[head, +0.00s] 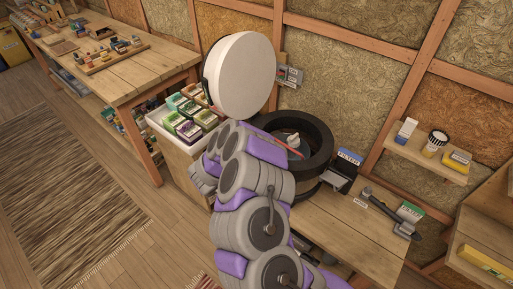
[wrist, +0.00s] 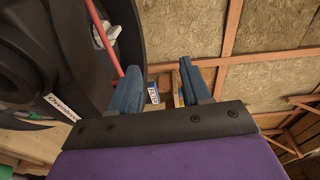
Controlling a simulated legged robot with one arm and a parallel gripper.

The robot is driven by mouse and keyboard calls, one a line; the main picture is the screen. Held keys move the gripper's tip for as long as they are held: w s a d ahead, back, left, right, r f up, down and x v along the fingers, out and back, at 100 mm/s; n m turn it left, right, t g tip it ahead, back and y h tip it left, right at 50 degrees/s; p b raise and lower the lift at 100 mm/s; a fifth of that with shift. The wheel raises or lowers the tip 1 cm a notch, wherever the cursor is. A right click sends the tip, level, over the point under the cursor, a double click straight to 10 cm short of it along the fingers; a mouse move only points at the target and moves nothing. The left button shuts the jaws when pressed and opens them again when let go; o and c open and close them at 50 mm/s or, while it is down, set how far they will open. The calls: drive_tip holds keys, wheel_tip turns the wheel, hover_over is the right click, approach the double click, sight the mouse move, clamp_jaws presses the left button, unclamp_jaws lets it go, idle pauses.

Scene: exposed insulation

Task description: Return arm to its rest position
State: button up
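My arm (head: 262,205) is purple and grey and reaches up from the bottom of the head view to the black round tub (head: 318,140). My gripper (wrist: 163,75) shows in the wrist view with two blue fingers apart and nothing between them. In the head view the fingers are hidden behind the arm. The tub's black body (wrist: 40,70) fills the left of the wrist view, close beside the left finger. A thin red rod (wrist: 105,38) lies across its opening; it also shows in the head view (head: 289,143).
A black box marked filter (head: 343,171) and a hammer-like tool (head: 392,214) lie on the bench at right. Floor at left is open.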

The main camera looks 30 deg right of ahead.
drive_tip(key=shift+v, duration=1.65)
drive_tip(key=w+a+r+n+t+y, duration=0.4)
drive_tip(key=w+a+y, duration=0.2)
drive_tip(key=w+a, duration=0.15)
drive_tip(key=w+a+r+n+t+y, duration=0.35)
drive_tip(key=w+a+y, duration=0.2)
drive_tip(key=a, duration=0.35)
drive_tip(key=s+a+r+n+y, duration=0.4)
drive_tip(key=a+r+n+y, duration=0.15)
drive_tip(key=a, duration=0.25)
drive_tip(key=s+a+r+n+y, duration=0.4)
drive_tip(key=a+r+n, duration=0.2)
drive_tip(key=a+n, duration=0.15)
drive_tip(key=s+n+g+y, duration=0.1)
drive_tip(key=s+n+g, duration=0.65)
drive_tip(key=s, duration=0.85)
drive_tip(key=s+d+f+n+g+h, duration=0.1)
drive_tip(key=s+d+g, duration=0.1)
drive_tip(key=s+d, duration=0.3)
drive_tip(key=s+d+f+n+g+h, duration=0.1)
drive_tip(key=s+d, duration=0.4)
drive_tip(key=s, duration=0.7)
drive_tip(key=s+d+n+g+h, duration=0.2)
drive_tip(key=s+d+g+h, duration=0.1)
drive_tip(key=s, duration=0.6)
drive_tip(key=shift+d+f+n, duration=0.4)
drive_tip(key=shift+d, duration=0.5)
